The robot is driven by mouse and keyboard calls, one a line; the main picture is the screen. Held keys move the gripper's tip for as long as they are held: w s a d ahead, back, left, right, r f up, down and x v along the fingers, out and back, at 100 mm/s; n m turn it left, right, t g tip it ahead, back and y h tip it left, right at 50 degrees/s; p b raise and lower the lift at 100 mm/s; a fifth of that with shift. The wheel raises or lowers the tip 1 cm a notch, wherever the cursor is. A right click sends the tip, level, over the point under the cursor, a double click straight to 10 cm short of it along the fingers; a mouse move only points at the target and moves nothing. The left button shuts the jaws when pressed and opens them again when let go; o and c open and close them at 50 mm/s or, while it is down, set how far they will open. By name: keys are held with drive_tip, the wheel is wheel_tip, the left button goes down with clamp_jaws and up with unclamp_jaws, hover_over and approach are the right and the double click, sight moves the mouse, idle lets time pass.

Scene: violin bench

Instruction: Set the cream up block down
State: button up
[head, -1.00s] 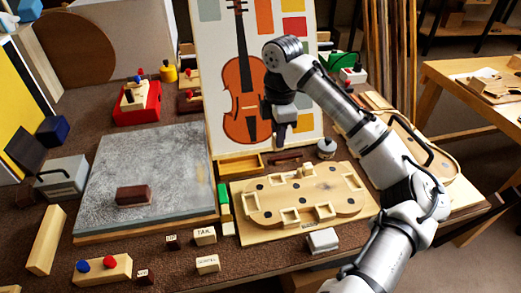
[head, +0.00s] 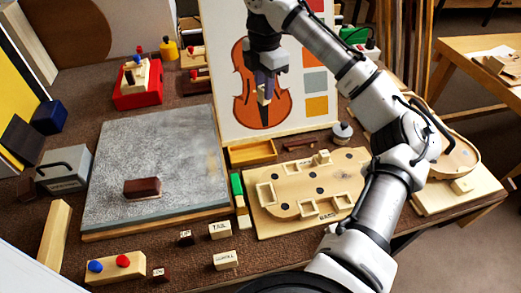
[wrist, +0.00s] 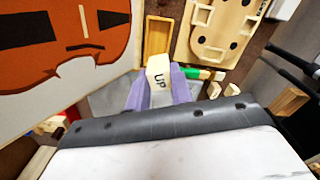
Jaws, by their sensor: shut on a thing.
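The cream UP block (wrist: 158,76) is between the purple fingers of my gripper (wrist: 160,92) in the wrist view, its lettered face toward the camera. In the head view my gripper (head: 264,84) points down in front of the violin picture, shut on the cream block (head: 264,96). The block is held in the air, apart from the bench. The fingers cover part of its sides. A wooden mould board (head: 258,220) with several square pockets and dark holes lies below and to the right. A small dark block also marked UP (head: 185,237) stands on the bench front.
An open wooden tray (head: 252,153) lies below the picture panel (head: 222,90). A grey slab (head: 165,150) carries a brown block (head: 142,188). TAIL (head: 219,231) and SCROLL (head: 226,261) blocks stand in front. Green-ended bars (head: 238,186) lie between slab and board.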

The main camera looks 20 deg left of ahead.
drive_tip(key=shift+a+r, duration=0.1)
drive_tip(key=shift+a, duration=0.1)
drive_tip(key=shift+f, duration=0.3)
wheel_tip(320, 180, down, 19)
drive_tip(key=shift+f+p, duration=0.15)
drive_tip(key=shift+p, duration=0.85)
drive_tip(key=shift+f, duration=0.1)
drive_tip(key=o, duration=0.4)
drive_tip(key=shift+f, duration=0.1)
drive_tip(key=o, duration=0.5)
wheel_tip(320, 180, up, 12)
drive_tip(key=shift+r+b, duration=0.2)
drive_tip(key=shift+b, duration=0.9)
